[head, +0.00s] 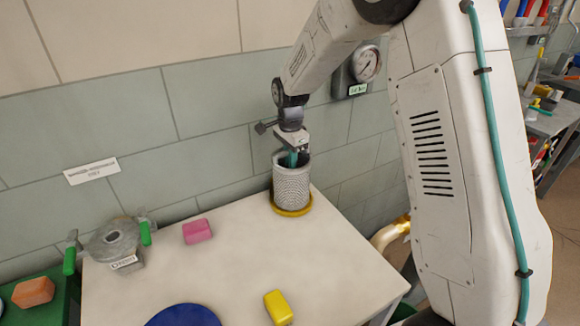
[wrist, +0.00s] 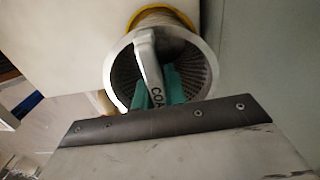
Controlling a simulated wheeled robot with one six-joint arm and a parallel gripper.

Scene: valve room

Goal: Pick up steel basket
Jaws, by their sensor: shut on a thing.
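The steel basket (head: 291,187) is a grey perforated cylinder, upright over a yellow ring (head: 306,207) near the back right of the white table. In the wrist view the basket (wrist: 121,75) shows its open mouth, with a flat grey handle (wrist: 148,65) across it bearing partly hidden lettering, "COA". My gripper (head: 292,160) reaches down into the mouth from above. Its teal fingertips (wrist: 160,88) are shut on the handle, one on each side. The basket's underside is hidden, so I cannot tell whether it touches the ring.
A pink block (head: 197,231), a yellow block (head: 278,307) and a blue round plate (head: 183,317) are on the table (head: 235,265). A grey device with green handles (head: 117,243) is at left. A gauge (head: 366,64) hangs on the wall close behind my arm.

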